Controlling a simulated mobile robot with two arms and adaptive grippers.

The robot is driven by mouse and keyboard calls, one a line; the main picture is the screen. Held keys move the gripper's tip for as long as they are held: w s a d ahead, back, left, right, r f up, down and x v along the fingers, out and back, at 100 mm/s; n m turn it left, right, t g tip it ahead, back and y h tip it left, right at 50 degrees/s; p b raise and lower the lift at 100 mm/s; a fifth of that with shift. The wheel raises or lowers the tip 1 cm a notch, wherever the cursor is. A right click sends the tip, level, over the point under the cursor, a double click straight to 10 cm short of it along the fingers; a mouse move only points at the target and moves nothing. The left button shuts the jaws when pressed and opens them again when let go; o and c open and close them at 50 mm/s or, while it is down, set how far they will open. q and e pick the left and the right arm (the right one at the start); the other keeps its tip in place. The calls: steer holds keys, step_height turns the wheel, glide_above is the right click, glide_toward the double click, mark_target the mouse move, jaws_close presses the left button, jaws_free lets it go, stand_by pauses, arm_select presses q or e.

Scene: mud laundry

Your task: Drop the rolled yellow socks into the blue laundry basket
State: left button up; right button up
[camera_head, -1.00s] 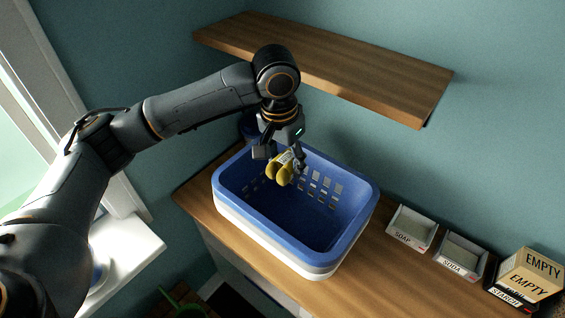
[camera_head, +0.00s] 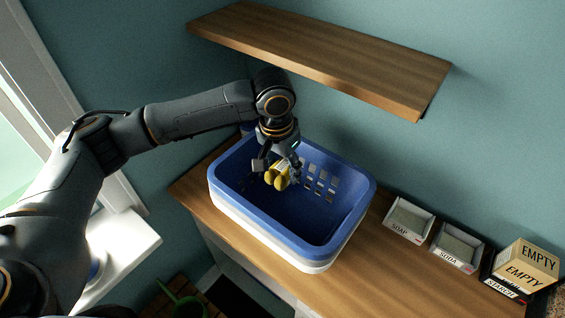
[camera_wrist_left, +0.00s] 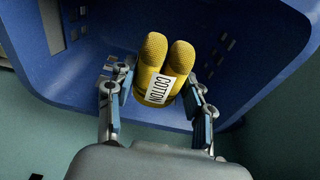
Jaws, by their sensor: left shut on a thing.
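The rolled yellow socks (camera_head: 278,177) have a white band that reads COTTON in the left wrist view (camera_wrist_left: 168,62). My left gripper (camera_head: 277,170) is shut on them, with one finger on each side in the left wrist view. It holds them within the opening of the blue laundry basket (camera_head: 345,232), near its back left part. The basket has a white lower part and slotted walls, and it stands on the wooden counter. I cannot tell how far the socks are above the basket floor. My right gripper is not in view.
A wooden shelf (camera_head: 330,55) juts from the wall above and behind the basket. Boxes marked SOAP (camera_head: 408,220) and SODA (camera_head: 456,247) stand right of it, with an EMPTY box (camera_head: 527,263) on a STARCH box farther right. A white sill (camera_head: 125,250) lies at left.

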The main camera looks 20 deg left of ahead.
mark_target(278, 169)
arm_select(q)
steer(key=o, duration=1)
steer(key=shift+o, duration=1.2)
steer(key=shift+r, duration=0.15)
step_height(278, 169, up, 12)
steer(key=s, duration=0.1)
steer(key=shift+s+a, duration=0.15)
steer(key=shift+a, duration=0.05)
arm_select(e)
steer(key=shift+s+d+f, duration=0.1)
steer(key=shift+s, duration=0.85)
arm_select(q)
steer(key=shift+f, duration=0.2)
